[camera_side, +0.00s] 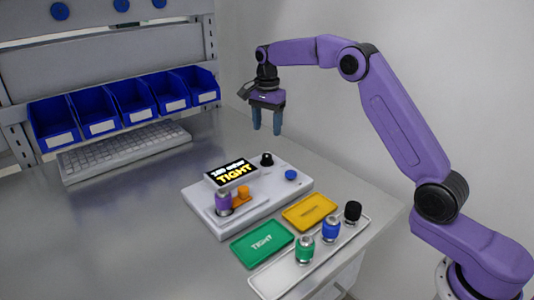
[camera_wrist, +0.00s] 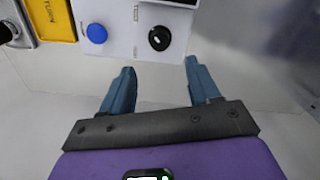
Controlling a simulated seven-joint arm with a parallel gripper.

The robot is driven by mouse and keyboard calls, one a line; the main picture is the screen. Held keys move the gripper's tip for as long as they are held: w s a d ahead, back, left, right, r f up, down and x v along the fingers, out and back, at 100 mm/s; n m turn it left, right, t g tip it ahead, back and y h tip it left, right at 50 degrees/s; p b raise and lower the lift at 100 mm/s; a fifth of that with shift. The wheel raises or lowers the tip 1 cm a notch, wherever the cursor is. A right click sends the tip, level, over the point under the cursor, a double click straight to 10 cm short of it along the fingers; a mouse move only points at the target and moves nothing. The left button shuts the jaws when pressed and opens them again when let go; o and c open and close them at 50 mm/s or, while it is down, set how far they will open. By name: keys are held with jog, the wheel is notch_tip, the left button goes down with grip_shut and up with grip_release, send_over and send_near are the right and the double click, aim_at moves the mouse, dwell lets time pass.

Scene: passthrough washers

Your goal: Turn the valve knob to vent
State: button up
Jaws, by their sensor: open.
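The valve knob (camera_side: 266,159) is black and round with a pale mark on top. It stands at the back of a white console (camera_side: 200,207); in the wrist view the knob (camera_wrist: 160,39) lies just beyond the fingertips, roughly centred between them. My gripper (camera_side: 266,131) hangs above the console's back edge, pointing down, with blue-grey fingers. In the wrist view my gripper (camera_wrist: 159,67) is open and empty, and apart from the knob. Small labels beside the knob are too blurred to read.
A blue button (camera_side: 291,175) is beside the knob. A lit display (camera_side: 231,173) reads "TIGHT" and a purple fitting (camera_side: 223,202) stands on the console. Green (camera_side: 262,245) and yellow (camera_side: 309,211) trays and a white tray (camera_side: 269,281) with fittings lie in front. A keyboard (camera_side: 125,150) lies left.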

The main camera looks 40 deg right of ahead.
aim_at(267, 155)
notch_tip(267, 155, down, 10)
jog(key=shift+f, duration=0.1)
jog(key=shift+c, duration=0.2)
jog(key=c, duration=1)
